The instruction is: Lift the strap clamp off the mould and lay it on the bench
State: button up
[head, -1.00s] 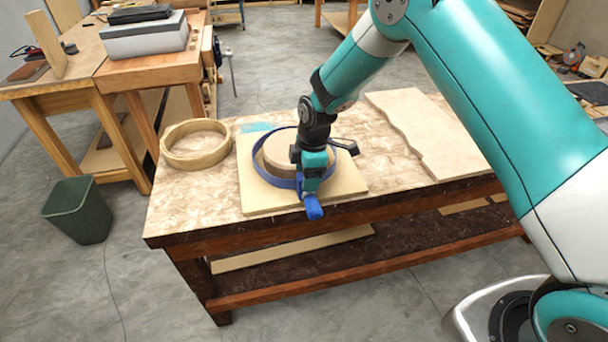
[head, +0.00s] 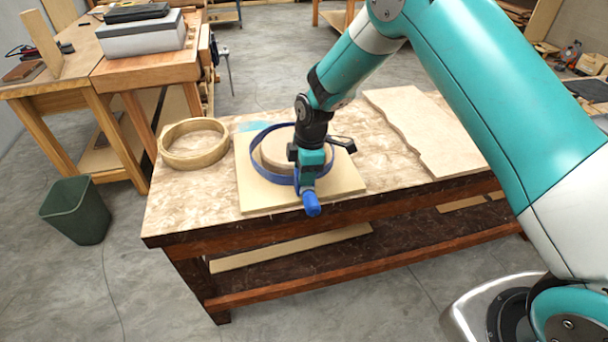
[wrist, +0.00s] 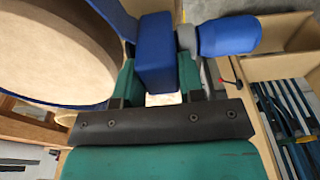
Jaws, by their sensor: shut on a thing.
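The strap clamp (head: 257,165) is a blue band with a blue block and handle (head: 312,204) at its front. The round tan mould (head: 272,160) sits on a square pale board (head: 249,196) on the bench (head: 205,205). The band loops around the mould, with a gap at the back left; I cannot tell how far it clears the mould's top. My gripper (head: 307,182) points down at the clamp's front. In the wrist view its green fingers are shut on the blue block (wrist: 155,55), with the handle (wrist: 228,36) beside it and the mould (wrist: 55,50) at left.
A wooden ring (head: 193,160) lies at the bench's left end. A pale wavy-edged sheet (head: 425,130) covers part of the right side. Bare bench top shows between the board and this sheet. A green bin (head: 76,212) stands on the floor at left.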

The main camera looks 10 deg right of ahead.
notch_tip(320, 180, up, 28)
jog(key=p, duration=0.4)
dwell(0.7)
